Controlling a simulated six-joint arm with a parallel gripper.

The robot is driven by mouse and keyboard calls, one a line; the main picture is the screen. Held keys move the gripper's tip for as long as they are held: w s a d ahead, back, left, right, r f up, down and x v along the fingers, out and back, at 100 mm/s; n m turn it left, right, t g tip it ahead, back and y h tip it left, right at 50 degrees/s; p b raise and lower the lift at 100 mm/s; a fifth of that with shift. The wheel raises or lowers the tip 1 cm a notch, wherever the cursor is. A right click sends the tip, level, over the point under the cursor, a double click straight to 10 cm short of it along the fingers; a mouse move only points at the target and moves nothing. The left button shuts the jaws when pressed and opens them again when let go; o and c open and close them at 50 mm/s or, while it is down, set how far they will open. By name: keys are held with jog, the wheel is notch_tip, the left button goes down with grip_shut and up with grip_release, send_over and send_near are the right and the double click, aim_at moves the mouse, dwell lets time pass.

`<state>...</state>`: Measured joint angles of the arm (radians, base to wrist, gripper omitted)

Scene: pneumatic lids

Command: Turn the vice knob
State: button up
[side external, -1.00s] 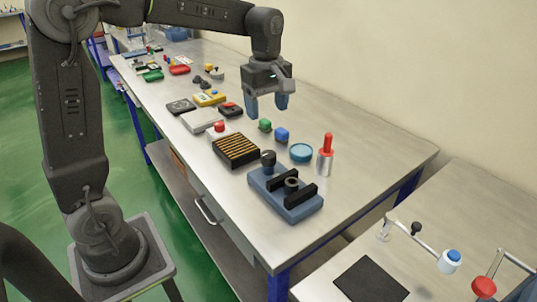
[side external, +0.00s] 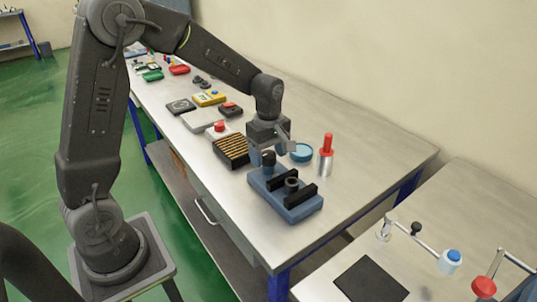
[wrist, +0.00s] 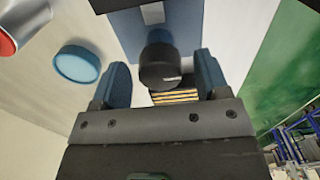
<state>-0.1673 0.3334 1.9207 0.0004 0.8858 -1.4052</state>
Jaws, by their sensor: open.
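The vice (side external: 295,207) has a blue base with black jaws and stands on the metal table. Its black round knob (side external: 268,158) rises at the end nearer the striped block. My gripper (side external: 268,152) is at the knob in the side view, with its fingers pointing down. In the wrist view, my gripper (wrist: 165,85) is open, with one blue finger on each side of the black knob (wrist: 160,68). Gaps show between the knob and both fingers, and nothing is gripped. The blue vice base (wrist: 185,25) shows beyond the knob.
A striped black block (side external: 232,150) stands close to the left of the vice. A round blue lid (side external: 302,153) and a silver cylinder with a red top (side external: 326,158) stand behind it. The table's front right corner is clear.

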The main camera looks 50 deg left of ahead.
jog(key=shift+f, duration=0.25)
jog(key=c, duration=0.9)
jog(key=shift+c, duration=0.2)
